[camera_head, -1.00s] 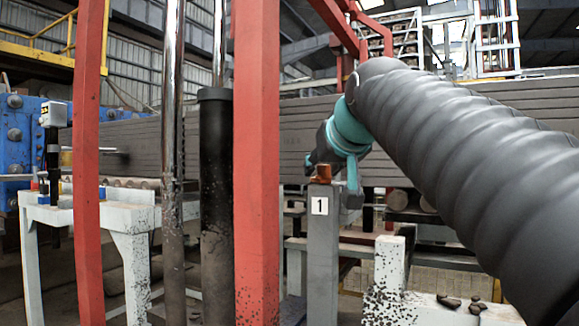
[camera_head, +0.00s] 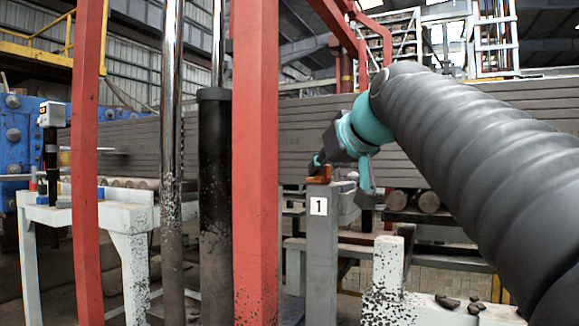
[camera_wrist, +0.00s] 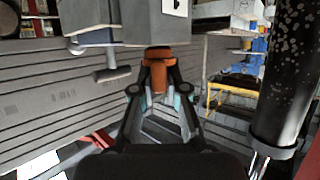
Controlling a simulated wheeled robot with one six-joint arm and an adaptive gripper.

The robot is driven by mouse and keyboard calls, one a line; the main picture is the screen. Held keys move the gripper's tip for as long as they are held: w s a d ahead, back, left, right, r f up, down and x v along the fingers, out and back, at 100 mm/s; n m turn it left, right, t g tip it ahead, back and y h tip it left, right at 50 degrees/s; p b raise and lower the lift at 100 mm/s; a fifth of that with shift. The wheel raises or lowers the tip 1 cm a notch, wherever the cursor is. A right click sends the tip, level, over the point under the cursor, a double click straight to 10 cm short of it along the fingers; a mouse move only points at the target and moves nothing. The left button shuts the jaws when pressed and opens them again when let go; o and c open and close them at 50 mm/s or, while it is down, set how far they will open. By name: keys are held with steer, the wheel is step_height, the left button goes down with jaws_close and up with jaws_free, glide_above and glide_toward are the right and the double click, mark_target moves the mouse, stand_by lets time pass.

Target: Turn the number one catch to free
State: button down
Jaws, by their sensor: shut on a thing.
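The number one catch is an orange piece (camera_head: 319,175) on top of the grey post (camera_head: 321,240) with a white "1" plate (camera_head: 319,206). My gripper (camera_head: 318,168) is at the top of the post, reaching in from the right. In the wrist view my gripper (camera_wrist: 158,88) has its two fingers closed on the catch. The catch's far side is hidden.
A red upright (camera_head: 256,160) stands just left of the post, with a black cylinder (camera_head: 215,190) beyond it. A speckled white block (camera_head: 388,275) stands low to the right.

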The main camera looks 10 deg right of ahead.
steer(key=n+g+y, duration=0.2)
steer(key=n+y, duration=0.2)
steer(key=y, duration=0.1)
steer(key=shift+d+n, duration=0.1)
steer(key=shift+n, duration=0.2)
steer(key=shift+n+g+y+p, duration=0.95)
steer(key=shift+n+g+y, duration=0.55)
steer(key=shift+n+g, duration=0.25)
steer(key=shift+n, duration=0.25)
steer(key=c, duration=1.2)
jaws_free()
steer(key=v, duration=1.1)
steer(key=shift+s+d, duration=0.2)
steer(key=shift+d, duration=0.15)
